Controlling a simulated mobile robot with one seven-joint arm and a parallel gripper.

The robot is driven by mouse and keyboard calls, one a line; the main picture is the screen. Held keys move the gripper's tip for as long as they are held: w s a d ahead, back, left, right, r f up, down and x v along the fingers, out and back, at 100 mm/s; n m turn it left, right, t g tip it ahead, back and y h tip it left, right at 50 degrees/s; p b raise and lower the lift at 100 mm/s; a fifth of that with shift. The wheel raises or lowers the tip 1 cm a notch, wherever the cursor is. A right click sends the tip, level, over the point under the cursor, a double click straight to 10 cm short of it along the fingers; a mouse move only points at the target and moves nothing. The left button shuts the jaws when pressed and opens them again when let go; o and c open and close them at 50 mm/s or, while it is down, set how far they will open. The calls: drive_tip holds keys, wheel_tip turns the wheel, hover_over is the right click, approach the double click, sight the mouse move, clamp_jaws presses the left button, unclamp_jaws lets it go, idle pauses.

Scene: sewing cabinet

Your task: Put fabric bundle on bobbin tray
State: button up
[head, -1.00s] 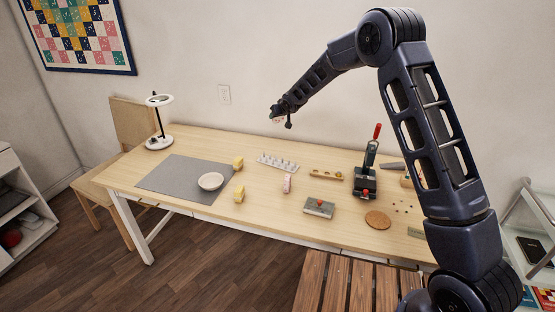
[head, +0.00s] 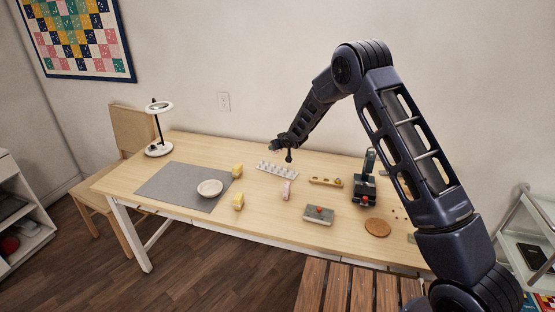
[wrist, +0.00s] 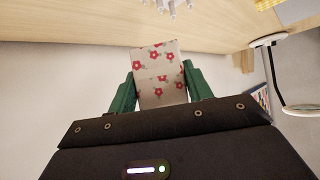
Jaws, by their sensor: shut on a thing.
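My gripper (head: 275,146) is above the back of the table. In the wrist view its green fingers (wrist: 159,85) are shut on the fabric bundle (wrist: 158,75), a pale block printed with red flowers. The bundle hardly shows in the head view. A white tray with several upright pegs, which looks like the bobbin tray (head: 277,171), lies on the table below and slightly in front of the gripper. Part of its white pegs also shows at the top of the wrist view (wrist: 173,5). The bundle is apart from the tray.
A pink patterned block (head: 286,190) stands in front of the tray. A wooden holder (head: 325,181) and a dark machine (head: 365,190) are to the right.

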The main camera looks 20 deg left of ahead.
drive_tip(key=shift+f, duration=3.4)
drive_tip(key=shift+f, duration=0.2)
drive_tip(key=o, duration=1)
